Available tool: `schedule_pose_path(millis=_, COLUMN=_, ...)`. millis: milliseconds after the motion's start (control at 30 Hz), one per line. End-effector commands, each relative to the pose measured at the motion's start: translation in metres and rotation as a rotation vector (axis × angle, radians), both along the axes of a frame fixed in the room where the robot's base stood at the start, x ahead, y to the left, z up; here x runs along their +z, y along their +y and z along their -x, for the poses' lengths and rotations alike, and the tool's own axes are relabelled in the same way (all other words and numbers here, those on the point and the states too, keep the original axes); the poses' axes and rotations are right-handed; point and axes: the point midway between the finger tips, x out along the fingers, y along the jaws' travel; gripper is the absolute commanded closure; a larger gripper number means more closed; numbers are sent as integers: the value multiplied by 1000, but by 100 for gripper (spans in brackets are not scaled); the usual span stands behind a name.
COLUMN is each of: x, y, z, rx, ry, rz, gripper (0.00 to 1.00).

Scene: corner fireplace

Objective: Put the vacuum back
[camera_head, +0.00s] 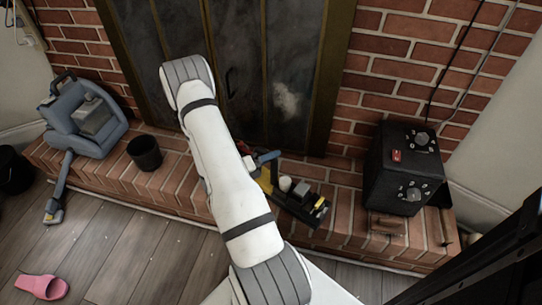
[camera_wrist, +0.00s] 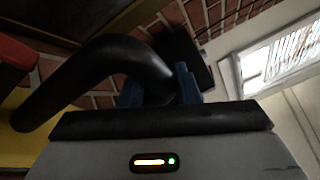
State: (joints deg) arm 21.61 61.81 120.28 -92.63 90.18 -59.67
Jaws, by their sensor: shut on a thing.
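A blue-grey vacuum-like machine (camera_head: 88,122) with a hose and floor nozzle (camera_head: 54,211) stands at the left end of the brick hearth. My gripper (camera_head: 268,157) is mostly hidden behind my white arm at the middle of the hearth; a bit of blue finger shows. In the wrist view its blue fingers (camera_wrist: 159,88) are shut on a thick black curved handle (camera_wrist: 100,62). The handle belongs to a thing with yellow (camera_head: 264,180) and red parts, seen beside my arm. My arm hides much of it, and I cannot tell whether it touches the hearth.
A black tray-like thing (camera_head: 318,212) with small items lies right of my arm on the hearth. A black cup (camera_head: 145,152) stands left. A black box with dials (camera_head: 404,165) stands at the right end. A pink slipper (camera_head: 41,287) lies on the wooden floor. Fireplace doors (camera_head: 285,85) are behind.

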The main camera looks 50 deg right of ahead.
Motion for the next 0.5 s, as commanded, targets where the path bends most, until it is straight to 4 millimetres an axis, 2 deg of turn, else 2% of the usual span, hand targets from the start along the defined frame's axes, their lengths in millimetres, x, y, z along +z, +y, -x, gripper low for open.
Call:
schedule_pose_path(millis=367, x=-5, y=0, z=0, rx=0, ry=-1, rz=4, gripper=100)
schedule_pose_path(millis=400, x=-5, y=0, z=0, rx=0, ry=-1, rz=4, gripper=69)
schedule_pose_path(millis=500, x=-5, y=0, z=0, rx=-1, ry=0, rz=3, gripper=61)
